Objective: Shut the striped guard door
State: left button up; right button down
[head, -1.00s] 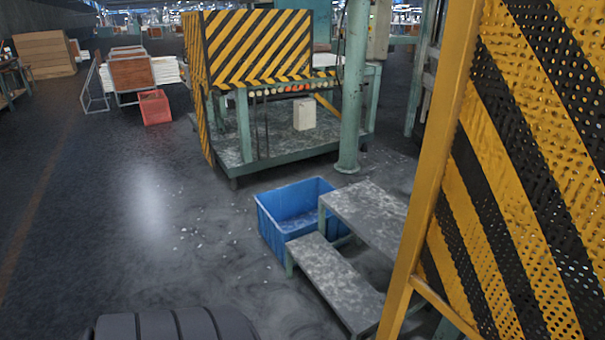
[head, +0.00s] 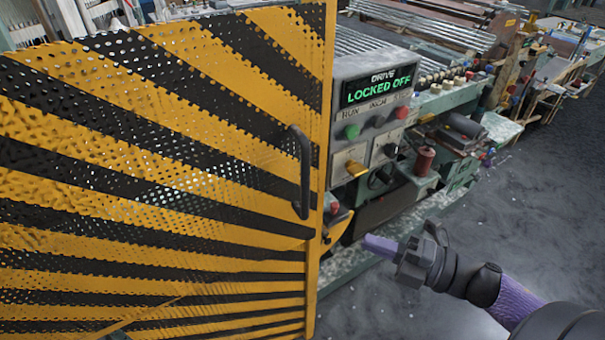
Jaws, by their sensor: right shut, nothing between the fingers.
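The striped guard door (head: 170,190) fills the left half of the head view. It is a perforated yellow panel with black diagonal stripes and a yellow edge frame. A dark vertical bar handle (head: 302,172) is on it near its right edge. From this angle I cannot tell whether the door meets its frame. My right gripper (head: 378,244) is just right of the door's edge, below the control box, with its purple fingers closed and empty. It is apart from the handle. My left gripper is not in view.
A grey control box (head: 372,115) with a green "LOCKED OFF" display and coloured buttons stands just right of the door edge. Behind it is a green machine bed with rollers (head: 360,48). Open grey floor (head: 520,200) lies at the right.

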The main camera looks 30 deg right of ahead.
pick_arm(q)
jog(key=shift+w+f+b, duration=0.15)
jog(key=shift+b, duration=0.45)
pick_arm(e)
jog(key=w+a+h, duration=0.1)
jog(key=w+a, duration=0.3)
jog(key=w, duration=0.6)
jog(key=shift+a+r, duration=0.2)
jog(key=shift+a, duration=0.15)
jog(key=shift+w, duration=0.2)
